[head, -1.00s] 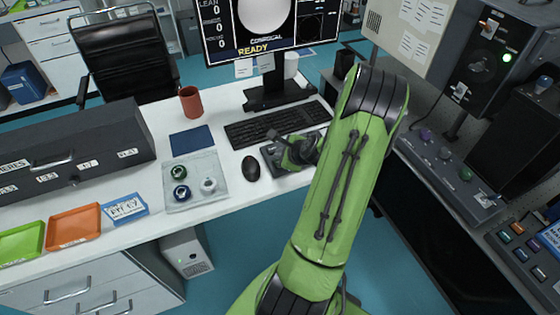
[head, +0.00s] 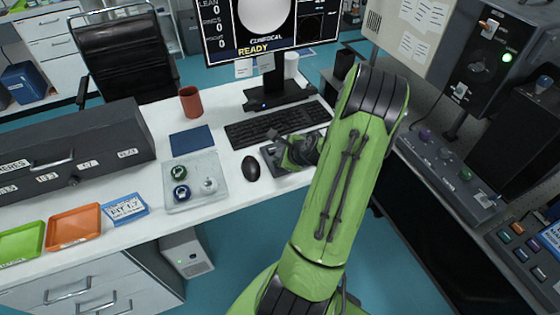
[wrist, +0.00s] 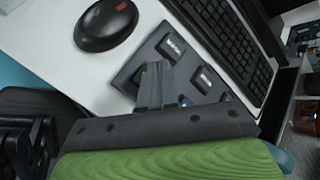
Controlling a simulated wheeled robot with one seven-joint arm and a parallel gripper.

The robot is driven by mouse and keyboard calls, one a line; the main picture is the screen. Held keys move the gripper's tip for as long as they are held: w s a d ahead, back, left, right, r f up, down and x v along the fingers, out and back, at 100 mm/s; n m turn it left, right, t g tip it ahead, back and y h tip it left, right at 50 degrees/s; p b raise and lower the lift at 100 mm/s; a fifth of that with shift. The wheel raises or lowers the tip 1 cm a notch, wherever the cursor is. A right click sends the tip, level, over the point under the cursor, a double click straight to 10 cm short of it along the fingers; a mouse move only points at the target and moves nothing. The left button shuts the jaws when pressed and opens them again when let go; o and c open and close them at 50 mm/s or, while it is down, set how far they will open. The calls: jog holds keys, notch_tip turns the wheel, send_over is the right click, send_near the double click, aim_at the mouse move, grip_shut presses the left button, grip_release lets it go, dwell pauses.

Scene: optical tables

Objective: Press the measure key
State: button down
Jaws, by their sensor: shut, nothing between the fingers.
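A dark key pad (head: 268,153) lies on the white desk between the mouse and the keyboard, partly hidden by my gripper. In the wrist view the key pad (wrist: 132,78) shows black keys with pale labels, one upper key (wrist: 170,47) and one lower right key (wrist: 207,80). I cannot read the labels surely. A green patch (wrist: 143,78) shows beside my fingers, mostly covered. My gripper (wrist: 157,68) is shut and empty, with its fingertips over the pad. I cannot tell whether they touch a key. In the head view my gripper (head: 277,138) is small and partly hidden by the arm.
The mouse (head: 251,168) lies left of the pad and the keyboard (head: 270,126) behind it. The monitor (head: 270,30) reads READY. A clear tray (head: 209,171) with several round pieces lies left of the mouse. An instrument bench (head: 450,165) stands at the right.

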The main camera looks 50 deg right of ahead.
jog(key=shift+f, duration=0.4)
jog(key=shift+f+b, duration=0.45)
jog(key=shift+b, duration=0.15)
jog(key=shift+r, duration=0.15)
dwell(0.4)
jog(key=shift+r+p, duration=0.75)
jog(key=shift+p, duration=0.05)
notch_tip(320, 180, up, 5)
jog(key=p, duration=0.4)
jog(key=shift+r+p, duration=0.1)
jog(key=shift+p, duration=0.2)
